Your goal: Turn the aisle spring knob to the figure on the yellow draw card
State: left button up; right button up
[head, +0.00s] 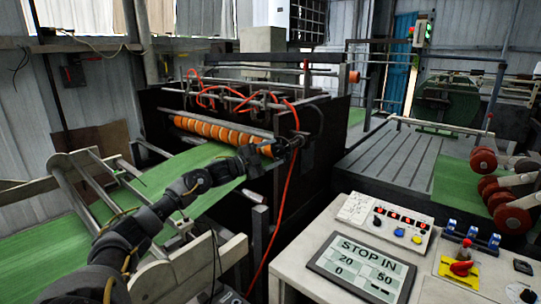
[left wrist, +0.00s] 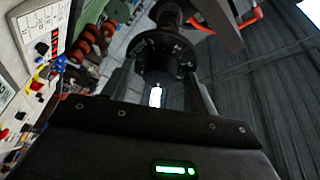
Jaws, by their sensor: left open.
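My left arm reaches across the green web to the aisle end of the dark machine. My left gripper (head: 280,149) is there, open, beside a small dark knob-like part (head: 298,141). In the left wrist view the two fingers (left wrist: 163,90) stand apart on either side of a round black flanged part (left wrist: 166,58), likely the spring knob, with a bright white mark below it. I cannot tell whether the fingers touch it, and I can read no figure on it. My right gripper is not in view.
The white table (head: 440,290) holds a display reading STOP IN, 20, 0, 50 (head: 362,264), a control panel (head: 384,222) and blue-and-white items (head: 470,232). A red hose (head: 287,190) hangs near my gripper. Orange rollers (head: 215,131) lie left of it.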

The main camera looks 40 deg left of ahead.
pick_arm(q)
jog(key=shift+s+a+f+b, duration=0.15)
jog(key=shift+s+f+b, duration=0.15)
jog(key=shift+s, duration=0.1)
jog(key=b+v, duration=0.4)
jog(key=v, duration=0.6)
jog(key=shift+r, duration=0.2)
